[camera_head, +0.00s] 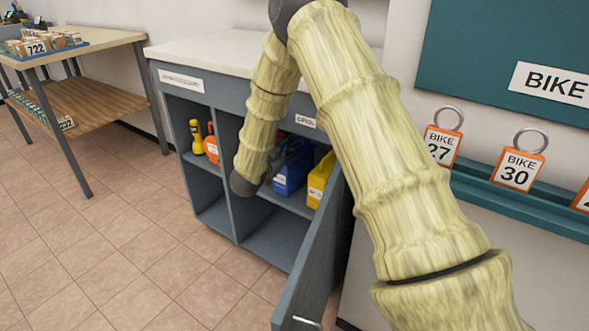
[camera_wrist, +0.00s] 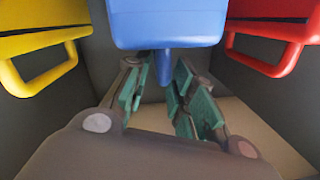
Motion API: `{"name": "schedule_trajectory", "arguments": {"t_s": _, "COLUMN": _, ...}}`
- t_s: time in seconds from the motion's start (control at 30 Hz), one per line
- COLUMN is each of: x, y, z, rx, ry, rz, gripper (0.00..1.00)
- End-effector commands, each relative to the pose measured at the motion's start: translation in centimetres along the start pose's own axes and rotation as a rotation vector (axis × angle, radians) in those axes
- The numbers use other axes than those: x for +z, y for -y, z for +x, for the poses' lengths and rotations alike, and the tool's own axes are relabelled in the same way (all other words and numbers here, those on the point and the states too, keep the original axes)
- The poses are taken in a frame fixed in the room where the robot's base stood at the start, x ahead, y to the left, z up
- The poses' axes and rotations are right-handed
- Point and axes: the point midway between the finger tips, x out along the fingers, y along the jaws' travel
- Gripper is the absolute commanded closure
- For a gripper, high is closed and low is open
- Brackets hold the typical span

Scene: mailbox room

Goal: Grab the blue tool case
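The blue tool case (camera_head: 292,172) stands on the shelf of the open cabinet compartment, partly hidden by my arm and gripper. In the wrist view the blue case (camera_wrist: 168,24) fills the top centre, with a narrow blue part, likely its handle, pointing down toward my fingers. My gripper (camera_wrist: 160,82) has its green-padded fingers apart on either side of that part. I cannot tell whether they touch it. In the head view my gripper (camera_head: 272,170) is dark, small and at the case's left side.
A yellow case (camera_head: 319,181) stands right of the blue one; a red case (camera_wrist: 275,38) flanks it in the wrist view. The open cabinet door (camera_head: 312,262) stands at the right. A yellow flashlight (camera_head: 196,138) and an orange item (camera_head: 211,146) sit in the left compartment.

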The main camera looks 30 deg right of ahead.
Motion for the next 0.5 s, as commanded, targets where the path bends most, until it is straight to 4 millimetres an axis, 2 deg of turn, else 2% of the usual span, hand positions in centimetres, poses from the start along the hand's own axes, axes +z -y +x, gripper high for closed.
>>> {"name": "schedule_trajectory", "arguments": {"t_s": 0.5, "x": 0.0, "y": -0.2, "z": 5.3, "rx": 0.002, "ry": -0.001, "rz": 0.000, "gripper": 0.75}}
